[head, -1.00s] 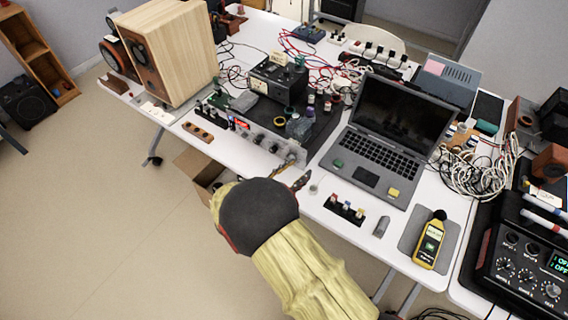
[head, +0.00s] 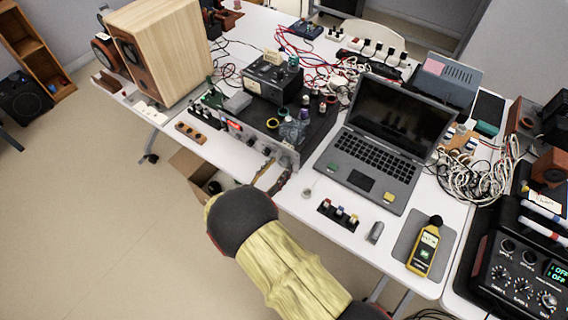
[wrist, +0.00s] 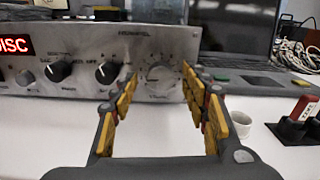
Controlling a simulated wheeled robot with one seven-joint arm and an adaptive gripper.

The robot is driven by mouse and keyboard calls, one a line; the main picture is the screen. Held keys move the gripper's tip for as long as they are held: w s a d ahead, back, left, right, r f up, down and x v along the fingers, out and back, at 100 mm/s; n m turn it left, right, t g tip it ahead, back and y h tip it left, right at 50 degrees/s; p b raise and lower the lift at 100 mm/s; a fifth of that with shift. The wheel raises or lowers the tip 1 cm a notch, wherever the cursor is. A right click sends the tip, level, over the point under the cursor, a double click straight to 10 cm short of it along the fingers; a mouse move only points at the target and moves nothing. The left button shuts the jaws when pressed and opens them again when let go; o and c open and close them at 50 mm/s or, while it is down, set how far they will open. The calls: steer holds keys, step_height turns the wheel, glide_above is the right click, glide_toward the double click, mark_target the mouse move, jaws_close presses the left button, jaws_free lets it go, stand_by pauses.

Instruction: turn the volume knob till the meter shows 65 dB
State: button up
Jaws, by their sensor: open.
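The amplifier (head: 262,140) stands at the front edge of the white table, with a lit red display at the left of its panel. In the wrist view its silver panel (wrist: 110,38) carries two black knobs and a large silver knob (wrist: 163,77) at the right, which I take for the volume knob. My gripper (wrist: 159,80) is open, its yellow-padded fingers at either side of that silver knob; contact cannot be told. In the head view my gripper (head: 272,177) is at the amplifier's front right. The yellow sound meter (head: 424,248) lies on a grey mat (head: 406,243); its reading is too small to read.
An open laptop (head: 385,140) is right of the amplifier. A black strip with coloured caps (head: 338,213) and a small white ring (head: 306,193) lie near the front edge. A wooden speaker (head: 165,55) stands at the left. Cables clutter the back.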

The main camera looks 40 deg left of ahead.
steer(key=shift+w, duration=0.1)
steer(key=shift+c, duration=1.3)
steer(key=c, duration=0.9)
steer(key=shift+m, duration=0.3)
